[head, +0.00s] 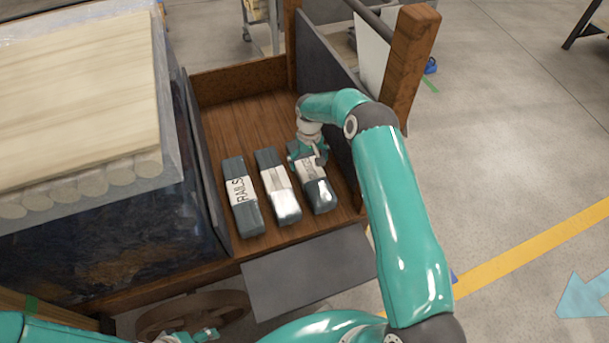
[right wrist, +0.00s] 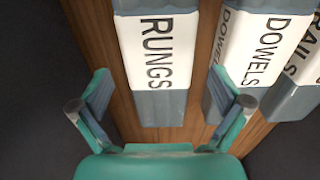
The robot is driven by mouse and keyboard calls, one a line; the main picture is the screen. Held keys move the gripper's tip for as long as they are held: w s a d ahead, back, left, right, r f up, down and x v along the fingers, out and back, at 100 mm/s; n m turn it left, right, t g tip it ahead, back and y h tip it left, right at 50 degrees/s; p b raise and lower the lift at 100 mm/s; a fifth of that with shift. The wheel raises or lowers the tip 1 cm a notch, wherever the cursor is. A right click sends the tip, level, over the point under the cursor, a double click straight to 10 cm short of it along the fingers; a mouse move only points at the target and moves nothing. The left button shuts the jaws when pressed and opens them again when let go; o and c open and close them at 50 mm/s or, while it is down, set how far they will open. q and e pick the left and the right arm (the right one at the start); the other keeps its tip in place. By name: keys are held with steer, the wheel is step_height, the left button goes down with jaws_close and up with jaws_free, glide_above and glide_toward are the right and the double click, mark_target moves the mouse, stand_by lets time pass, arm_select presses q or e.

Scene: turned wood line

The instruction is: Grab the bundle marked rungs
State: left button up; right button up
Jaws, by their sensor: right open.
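The bundle marked RUNGS (right wrist: 158,60) is dark grey with a white label, and it lies between the open fingers of my right gripper (right wrist: 160,95) in the right wrist view. In the head view the same bundle (head: 319,196) is the rightmost of three, partly hidden under my right gripper (head: 308,158). I cannot tell whether the fingers touch it. The DOWELS bundle (right wrist: 262,50) lies close to the right finger. At the lower left of the head view, part of my left gripper (head: 200,336) shows, too cut off to tell its state.
The RAILS bundle (head: 243,205) lies leftmost on the wooden bed (head: 240,115), beside the DOWELS bundle (head: 279,187). A dark side panel (head: 325,75) and a wooden post (head: 410,50) stand at the right. A wrapped wood stack (head: 75,90) stands left of the bed.

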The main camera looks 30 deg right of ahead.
mark_target(309, 167)
step_height(309, 167, down, 4)
steer(key=shift+s+r, duration=0.15)
steer(key=shift+r, duration=0.05)
steer(key=c, duration=1.4)
steer(key=shift+r, duration=0.1)
steer(key=shift+c, duration=0.9)
steer(key=shift+r, duration=0.15)
